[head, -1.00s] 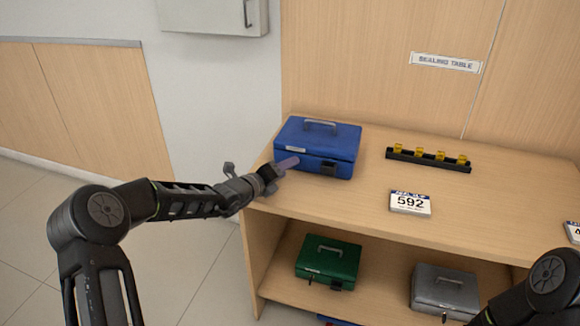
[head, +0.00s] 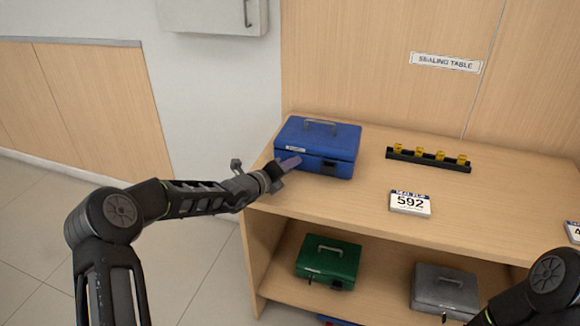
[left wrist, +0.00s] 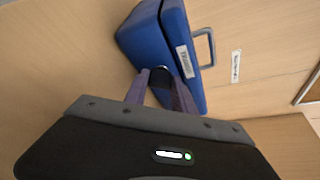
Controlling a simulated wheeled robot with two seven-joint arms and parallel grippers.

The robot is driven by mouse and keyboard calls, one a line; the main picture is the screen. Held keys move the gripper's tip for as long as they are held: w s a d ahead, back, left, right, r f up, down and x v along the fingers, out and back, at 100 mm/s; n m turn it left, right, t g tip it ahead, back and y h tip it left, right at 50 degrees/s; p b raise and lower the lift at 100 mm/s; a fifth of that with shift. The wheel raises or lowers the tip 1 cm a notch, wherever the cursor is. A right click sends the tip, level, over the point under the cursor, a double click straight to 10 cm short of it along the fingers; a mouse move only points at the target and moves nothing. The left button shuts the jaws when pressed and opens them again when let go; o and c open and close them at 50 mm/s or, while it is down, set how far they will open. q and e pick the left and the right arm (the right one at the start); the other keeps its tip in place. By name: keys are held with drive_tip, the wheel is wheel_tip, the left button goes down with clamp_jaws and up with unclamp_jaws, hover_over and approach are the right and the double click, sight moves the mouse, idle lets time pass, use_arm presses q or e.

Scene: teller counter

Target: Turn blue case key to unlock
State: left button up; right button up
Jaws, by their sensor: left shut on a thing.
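The blue case (head: 325,142) stands closed on the left part of the tabletop, its handle up and a white label on its front; it also shows in the left wrist view (left wrist: 155,38). A black latch plate (head: 329,168) is on its front. My left gripper (head: 296,161) is at the front, left of this plate. In the left wrist view my purple-grey fingers (left wrist: 160,75) close on a small dark piece at the case front, apparently the key. The key's shape and turn are mostly hidden by the fingers. My right gripper is out of view.
On the tabletop (head: 365,190) are a black rack with several yellow pieces (head: 429,158) and a 592 card (head: 410,203). A green case (head: 328,261) and a grey case (head: 445,289) stand on the lower shelf. A sealing table sign (head: 445,62) is on the wall.

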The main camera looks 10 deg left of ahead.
use_arm(q)
clamp_jaws()
drive_tip(key=shift+f+m+b, duration=0.15)
drive_tip(key=shift+m+b, duration=0.25)
drive_tip(key=shift+b, duration=0.45)
drive_tip(key=m+y+b, duration=0.1)
drive_tip(key=b, duration=0.4)
drive_tip(key=m+y+b, duration=0.1)
drive_tip(key=m+b, duration=0.1)
drive_tip(key=b, duration=0.3)
drive_tip(key=m+y+b, duration=0.2)
drive_tip(key=b, duration=0.3)
drive_tip(key=shift+d+f+g+b, duration=0.1)
drive_tip(key=shift+d+g+b, duration=0.2)
drive_tip(key=shift+g, duration=0.1)
drive_tip(key=shift+m+b, duration=0.35)
drive_tip(key=shift+m, duration=0.05)
drive_tip(key=shift+r+m+y+b, duration=0.3)
drive_tip(key=shift+m+y+b, duration=0.2)
drive_tip(key=shift+b, duration=0.25)
